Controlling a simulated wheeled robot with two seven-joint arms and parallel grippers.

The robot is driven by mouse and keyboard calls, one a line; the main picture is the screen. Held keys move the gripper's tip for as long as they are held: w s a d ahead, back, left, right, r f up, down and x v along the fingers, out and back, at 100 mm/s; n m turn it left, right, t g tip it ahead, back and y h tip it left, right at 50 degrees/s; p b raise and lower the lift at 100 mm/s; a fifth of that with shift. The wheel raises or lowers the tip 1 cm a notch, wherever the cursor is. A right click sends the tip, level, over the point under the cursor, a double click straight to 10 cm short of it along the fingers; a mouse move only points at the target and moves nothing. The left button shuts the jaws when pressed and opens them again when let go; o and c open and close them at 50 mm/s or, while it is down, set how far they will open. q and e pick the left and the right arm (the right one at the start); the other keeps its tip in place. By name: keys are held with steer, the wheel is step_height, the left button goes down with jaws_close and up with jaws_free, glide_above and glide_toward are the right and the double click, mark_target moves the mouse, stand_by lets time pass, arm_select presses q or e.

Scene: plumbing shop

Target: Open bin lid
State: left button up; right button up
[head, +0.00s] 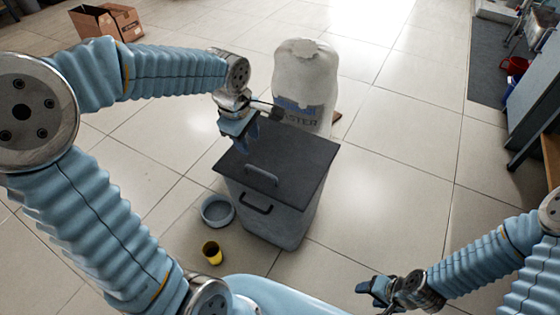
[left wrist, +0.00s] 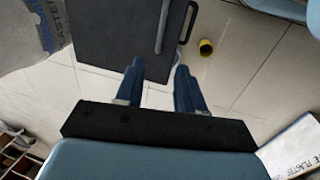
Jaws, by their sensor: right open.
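The grey bin (head: 275,225) stands on the tiled floor in the middle of the head view. Its dark flat lid (head: 295,160) lies shut on top, with a bar handle (head: 262,176) near its front edge. A second handle (head: 256,204) is on the bin's front. My left gripper (head: 243,146) is at the lid's back-left edge, pointing down, apart from the handle. In the left wrist view its two blue fingers (left wrist: 160,67) are spread and empty, with the lid (left wrist: 115,35) and handle (left wrist: 163,25) ahead. My right gripper (head: 366,290) is open and empty at lower right, away from the bin.
A white plaster sack (head: 305,75) stands right behind the bin. A grey round bowl (head: 217,211) and a yellow cup (head: 212,252) are on the floor to its left. A cardboard box (head: 105,22) is far left. The floor right of the bin is clear.

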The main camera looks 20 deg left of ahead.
mark_target(257, 170)
arm_select(q)
steer(key=f, duration=0.4)
steer(key=w+f+b, duration=0.1)
steer(key=f, duration=0.4)
steer(key=w+f, duration=0.1)
steer(key=f, duration=0.3)
steer(key=shift+w+f+b, duration=0.2)
steer(key=shift+w+b, duration=0.05)
steer(key=shift+b, duration=0.05)
jaws_close()
stand_by(0.8)
